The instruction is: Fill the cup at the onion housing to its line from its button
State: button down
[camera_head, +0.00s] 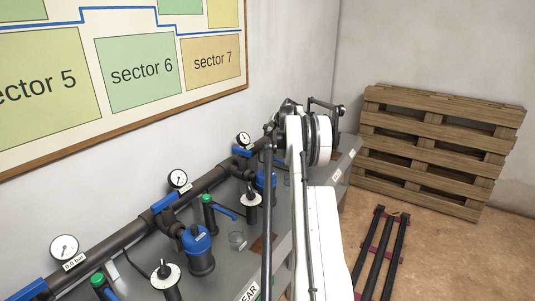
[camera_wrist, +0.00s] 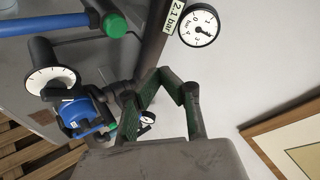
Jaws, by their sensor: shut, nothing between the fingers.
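A clear cup (camera_head: 237,240) stands on the grey bench, right of a blue-topped filter housing (camera_head: 198,245). I cannot read the housing's label, so I cannot tell whether it is the onion one. A second blue housing (camera_head: 265,180) stands farther along, partly hidden by my arm. The wrist view shows a blue housing (camera_wrist: 78,112) beside a white dial knob (camera_wrist: 50,80). My gripper (camera_wrist: 166,76) is shut and empty, close to the dark pipe and apart from that housing. I cannot make out a button or the cup's line.
A dark manifold pipe (camera_head: 135,230) runs along the wall with several gauges. The gauge (camera_wrist: 200,26) near my gripper is tagged 2.1 bar. A green-capped valve (camera_head: 208,200) with a blue lever rises beside the cup. A wooden pallet (camera_head: 438,145) leans at the right.

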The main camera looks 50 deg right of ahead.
aim_at(268, 151)
jog(key=shift+f+b, duration=1.4)
jog(key=shift+f, duration=2.1)
jog(key=shift+f+b, duration=0.4)
jog(key=shift+b, duration=0.05)
jog(key=shift+f+b, duration=0.4)
jog(key=shift+f, duration=0.15)
jog(key=shift+r, duration=0.95)
jog(key=shift+r+p, duration=0.15)
jog(key=shift+p, duration=0.15)
jog(key=shift+r+p, duration=0.75)
jog(key=shift+r, duration=1.65)
